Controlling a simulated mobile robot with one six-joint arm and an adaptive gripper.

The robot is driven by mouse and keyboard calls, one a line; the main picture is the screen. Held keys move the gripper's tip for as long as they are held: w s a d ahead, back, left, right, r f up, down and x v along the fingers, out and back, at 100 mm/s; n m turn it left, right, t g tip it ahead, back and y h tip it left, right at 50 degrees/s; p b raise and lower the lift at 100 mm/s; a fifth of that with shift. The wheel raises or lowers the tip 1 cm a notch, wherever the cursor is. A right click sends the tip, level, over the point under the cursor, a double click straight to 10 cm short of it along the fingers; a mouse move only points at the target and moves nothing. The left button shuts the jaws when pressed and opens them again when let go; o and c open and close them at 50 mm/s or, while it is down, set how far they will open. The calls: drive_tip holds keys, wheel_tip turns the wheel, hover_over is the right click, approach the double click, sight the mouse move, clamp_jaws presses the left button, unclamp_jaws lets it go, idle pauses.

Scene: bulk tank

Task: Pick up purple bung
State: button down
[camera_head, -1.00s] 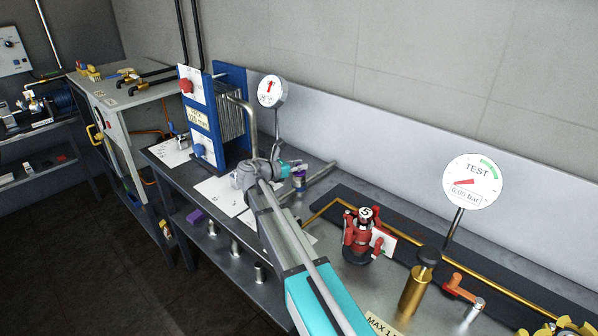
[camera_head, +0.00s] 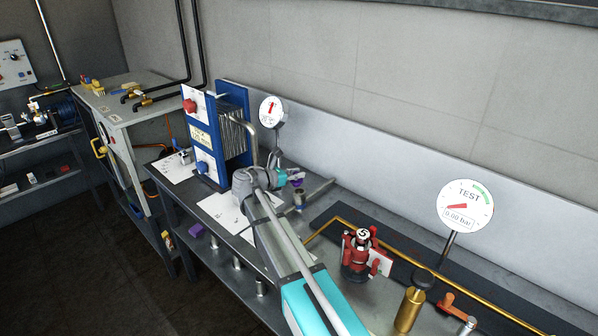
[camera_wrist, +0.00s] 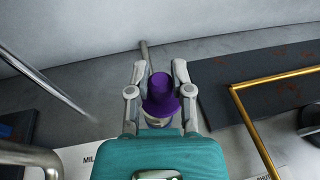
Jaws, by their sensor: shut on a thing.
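The purple bung (camera_wrist: 161,96) stands between the two fingers of my gripper (camera_wrist: 160,76) in the wrist view, with a finger along each side. My gripper is shut on it. A silver rim shows just below the bung in that view. In the head view my gripper (camera_head: 296,177) is over the bench, with the bung (camera_head: 298,184) small and partly hidden by the fingers. A short metal stub (camera_head: 299,199) stands below the bung. I cannot tell whether the bung is clear of the stub.
A blue plate unit (camera_head: 208,135) and a round gauge (camera_head: 271,110) stand behind and to the left. A red valve (camera_head: 360,252), a brass cylinder (camera_head: 410,308) and a TEST gauge (camera_head: 465,206) stand to the right. A brass pipe (camera_head: 440,275) runs along the bench.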

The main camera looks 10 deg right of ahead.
drive_tip(key=s+a+r+p, duration=0.6)
drive_tip(key=s+a+r, duration=0.1)
drive_tip(key=s, duration=0.2)
drive_tip(key=shift+a+r+p, duration=0.25)
drive_tip(key=shift+p, duration=0.05)
drive_tip(key=shift+s, duration=0.25)
idle(0.6)
